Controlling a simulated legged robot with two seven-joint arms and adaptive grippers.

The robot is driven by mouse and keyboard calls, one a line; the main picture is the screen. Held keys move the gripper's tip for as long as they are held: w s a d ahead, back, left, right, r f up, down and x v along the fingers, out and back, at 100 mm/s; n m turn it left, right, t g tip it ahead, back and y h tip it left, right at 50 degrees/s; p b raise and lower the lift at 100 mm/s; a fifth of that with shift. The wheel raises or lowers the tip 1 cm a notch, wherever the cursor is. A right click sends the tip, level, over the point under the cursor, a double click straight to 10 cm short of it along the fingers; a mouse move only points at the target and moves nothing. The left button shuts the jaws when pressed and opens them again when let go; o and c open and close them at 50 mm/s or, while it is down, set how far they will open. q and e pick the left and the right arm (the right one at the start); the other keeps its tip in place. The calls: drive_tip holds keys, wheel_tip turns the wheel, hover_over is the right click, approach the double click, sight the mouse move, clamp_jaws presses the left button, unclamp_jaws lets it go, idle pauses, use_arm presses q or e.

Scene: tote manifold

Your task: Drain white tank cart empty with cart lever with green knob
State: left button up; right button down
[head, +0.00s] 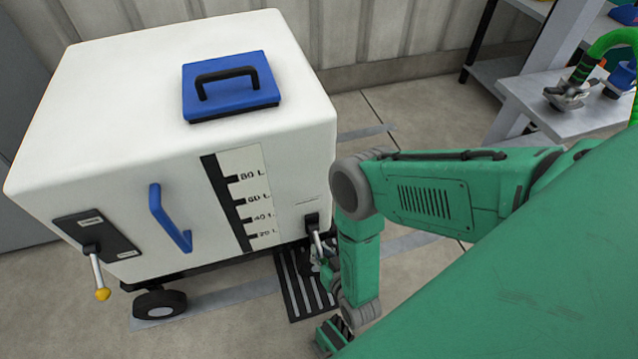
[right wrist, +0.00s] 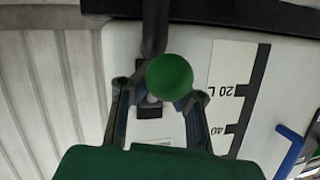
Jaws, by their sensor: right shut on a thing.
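The white tank cart (head: 130,90) stands at the left in the head view, with a blue lid (head: 228,112) on top and a litre scale (head: 252,190) on its front. The cart lever (head: 318,243) is at the front's lower right corner. My right gripper (head: 325,262) is at this lever, partly hidden behind my arm. In the right wrist view, the lever's green knob (right wrist: 169,77) sits between the two fingers of my right gripper (right wrist: 160,95), which is shut on it. The liquid level cannot be told. My left gripper is not in view.
A second lever with a yellow knob (head: 102,294) and a blue handle (head: 168,218) are on the cart's front. A dark floor grate (head: 290,290) lies below the lever. A grey bench (head: 560,110) with a green hose (head: 605,42) stands at the right.

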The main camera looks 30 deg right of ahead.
sight(320, 248)
drive_tip(key=shift+d, duration=0.1)
drive_tip(key=c, duration=1.6)
unclamp_jaws()
drive_tip(key=shift+o, duration=0.2)
drive_tip(key=shift+r, duration=0.1)
drive_tip(key=shift+r, duration=0.25)
wheel_tip(320, 248, up, 9)
drive_tip(key=shift+r, duration=0.15)
